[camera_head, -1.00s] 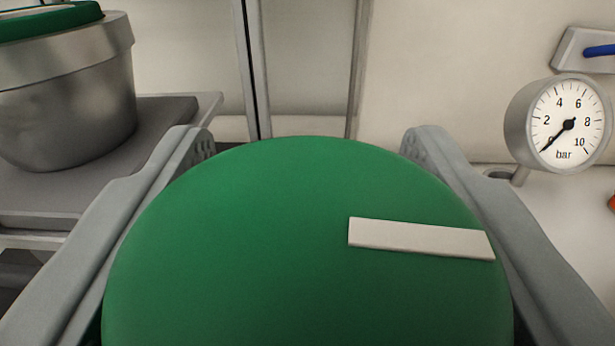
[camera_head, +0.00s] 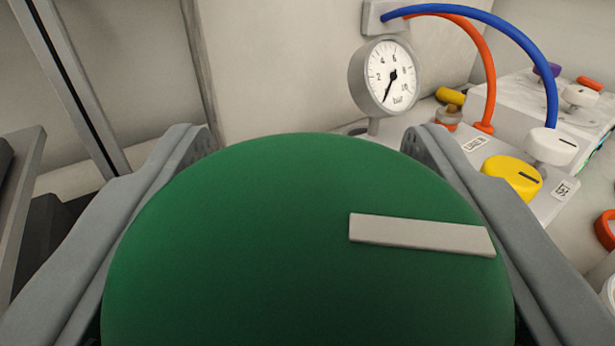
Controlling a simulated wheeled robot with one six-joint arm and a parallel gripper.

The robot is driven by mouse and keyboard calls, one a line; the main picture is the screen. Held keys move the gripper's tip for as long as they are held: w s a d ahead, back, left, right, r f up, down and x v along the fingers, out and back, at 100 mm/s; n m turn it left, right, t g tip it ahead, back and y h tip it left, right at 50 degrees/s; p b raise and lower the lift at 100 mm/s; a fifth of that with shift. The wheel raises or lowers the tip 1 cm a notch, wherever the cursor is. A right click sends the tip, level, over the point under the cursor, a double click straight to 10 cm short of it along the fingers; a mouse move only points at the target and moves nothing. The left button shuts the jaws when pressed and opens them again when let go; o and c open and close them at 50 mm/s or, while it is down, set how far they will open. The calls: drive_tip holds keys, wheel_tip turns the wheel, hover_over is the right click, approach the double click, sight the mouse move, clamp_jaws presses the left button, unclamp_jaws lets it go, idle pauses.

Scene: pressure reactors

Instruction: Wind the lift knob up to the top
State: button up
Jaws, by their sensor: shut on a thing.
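A large round green knob (camera_head: 260,240) with a pale raised bar (camera_head: 420,235) on its face fills the lower middle of the view. I take it to be the lift knob. My gripper (camera_head: 310,150) is shut on it, with one grey finger on its left side and one on its right. The bar points to the right, tilted slightly down. The knob's lower edge and its shaft are out of view.
A pressure gauge (camera_head: 393,75) stands behind the knob, its needle near the low end. To the right are a yellow knob (camera_head: 512,178), a white knob (camera_head: 552,146), a blue hose (camera_head: 500,22) and an orange hose (camera_head: 488,80). A dark vertical post (camera_head: 75,85) stands at left.

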drive_tip(key=shift+m+h, duration=0.3)
drive_tip(key=shift+h, duration=0.2)
drive_tip(key=o, duration=1)
drive_tip(key=s, duration=1.7)
drive_tip(key=shift+s+a, duration=0.2)
drive_tip(key=shift+a, duration=0.15)
